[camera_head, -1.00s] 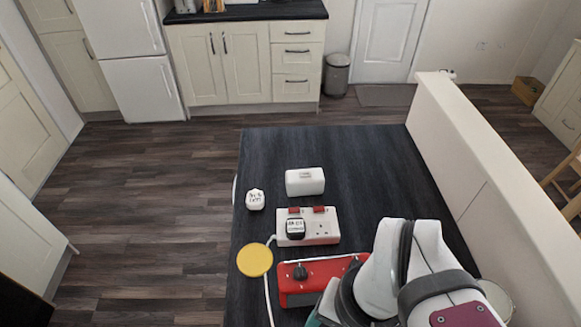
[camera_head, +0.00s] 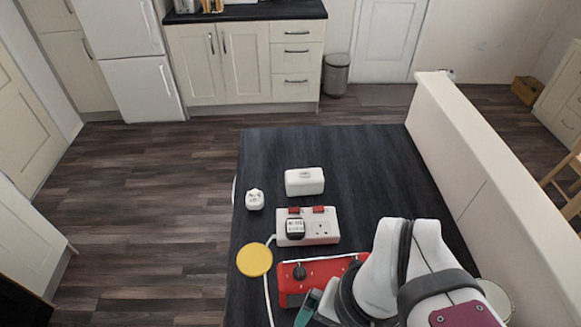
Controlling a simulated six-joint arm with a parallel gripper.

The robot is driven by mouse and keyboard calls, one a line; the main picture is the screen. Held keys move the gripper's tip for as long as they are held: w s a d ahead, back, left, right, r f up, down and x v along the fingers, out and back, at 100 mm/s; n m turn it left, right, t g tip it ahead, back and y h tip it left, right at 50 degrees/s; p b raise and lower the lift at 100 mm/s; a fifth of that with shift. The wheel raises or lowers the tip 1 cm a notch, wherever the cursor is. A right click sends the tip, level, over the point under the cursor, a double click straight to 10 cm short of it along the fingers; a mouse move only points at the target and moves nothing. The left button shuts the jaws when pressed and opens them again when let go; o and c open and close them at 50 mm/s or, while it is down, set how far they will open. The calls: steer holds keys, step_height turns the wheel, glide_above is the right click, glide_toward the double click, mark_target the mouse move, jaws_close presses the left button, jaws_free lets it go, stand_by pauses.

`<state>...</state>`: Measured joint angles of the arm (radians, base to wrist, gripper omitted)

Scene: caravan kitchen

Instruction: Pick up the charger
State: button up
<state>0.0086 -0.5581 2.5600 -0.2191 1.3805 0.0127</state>
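A black charger-like plug (camera_head: 295,228) with pale markings sits in the left socket of a white double socket strip (camera_head: 322,238) with two red switches. A small white plug-like piece (camera_head: 254,199) lies on the dark worktop to its upper left. I cannot tell for certain which of these is the charger. My gripper (camera_head: 313,303) shows only in part at the bottom, with teal and pale pieces beside my arm, near the red box. It is below and apart from the socket strip. Its fingertips are mostly hidden, and I see nothing held.
A white box (camera_head: 304,181) stands behind the strip. A red box with a black knob (camera_head: 289,283) and a yellow disc (camera_head: 254,260) lie in front. A white cable runs down the left. A low pale wall (camera_head: 480,180) bounds the right. The worktop's back is clear.

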steer(key=w+r+n, duration=0.3)
steer(key=w+n, duration=0.6)
steer(key=w, duration=0.3)
steer(key=n+h, duration=0.2)
steer(key=n, duration=1.3)
glide_above(295, 226)
step_height(295, 226, down, 6)
step_height(295, 226, down, 14)
steer(key=shift+r, duration=0.25)
steer(key=shift+f, duration=0.3)
steer(key=c, duration=1.4)
steer(key=shift+c, duration=0.2)
steer(key=shift+r, duration=0.1)
